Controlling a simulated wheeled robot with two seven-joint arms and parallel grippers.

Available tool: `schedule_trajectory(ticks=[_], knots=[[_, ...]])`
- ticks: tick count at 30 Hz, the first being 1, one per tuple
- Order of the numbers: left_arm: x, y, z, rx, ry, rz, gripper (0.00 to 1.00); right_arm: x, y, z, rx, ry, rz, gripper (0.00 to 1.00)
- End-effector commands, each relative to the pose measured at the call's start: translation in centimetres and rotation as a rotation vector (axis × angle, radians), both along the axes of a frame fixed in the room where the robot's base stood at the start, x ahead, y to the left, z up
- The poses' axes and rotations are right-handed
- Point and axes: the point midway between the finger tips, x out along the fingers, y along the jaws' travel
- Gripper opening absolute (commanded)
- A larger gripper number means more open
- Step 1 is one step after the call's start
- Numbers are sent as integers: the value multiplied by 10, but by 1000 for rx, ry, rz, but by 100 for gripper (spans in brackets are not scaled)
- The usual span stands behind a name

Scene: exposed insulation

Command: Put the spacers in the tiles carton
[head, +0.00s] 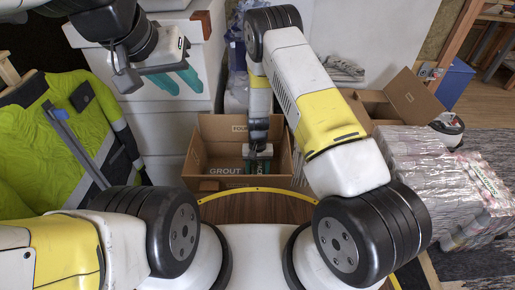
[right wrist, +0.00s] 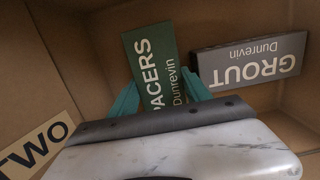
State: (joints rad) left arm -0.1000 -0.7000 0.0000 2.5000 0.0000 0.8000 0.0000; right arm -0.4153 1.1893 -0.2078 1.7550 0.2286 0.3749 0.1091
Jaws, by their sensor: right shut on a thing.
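A green box lettered "SPACERS" (right wrist: 156,68) is between the teal fingers of my right gripper (right wrist: 168,92) in the right wrist view. My right gripper (head: 259,152) reaches down into an open cardboard carton (head: 196,160) in the head view and is shut on the spacers box. A grey box lettered "GROUT" (right wrist: 250,62) lies in the carton beside the spacers; it also shows in the head view (head: 226,170). I cannot read "tiles" on any carton. My left gripper (head: 178,80) is open and empty at the upper left, apart from the carton.
A label reading "TWO" (right wrist: 32,148) shows on the carton's inside. Another open carton (head: 412,98) stands to the right, behind a plastic-wrapped stack (head: 440,180). A yellow-green jacket (head: 70,140) hangs at left, and white drawers (head: 165,110) stand behind my left gripper.

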Motion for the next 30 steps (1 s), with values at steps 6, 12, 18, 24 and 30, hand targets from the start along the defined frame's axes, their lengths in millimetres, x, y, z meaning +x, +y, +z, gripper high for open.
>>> schedule_trajectory(ticks=[6, 12, 18, 24, 30], knots=[[0, 0, 0, 0, 0, 0, 36, 0, 0, 0, 0, 0, 0, 81], [0, 0, 0, 0, 0, 0, 36, 0, 0, 2, 0, 0, 0, 81], [0, 0, 0, 0, 0, 0, 36, 4, 0, 28, 1, -4, 1, 81], [0, 0, 0, 0, 0, 0, 36, 8, 0, 61, 1, -2, -1, 81], [0, 0, 0, 0, 0, 0, 36, 9, 0, 77, 0, 0, 1, 81]])
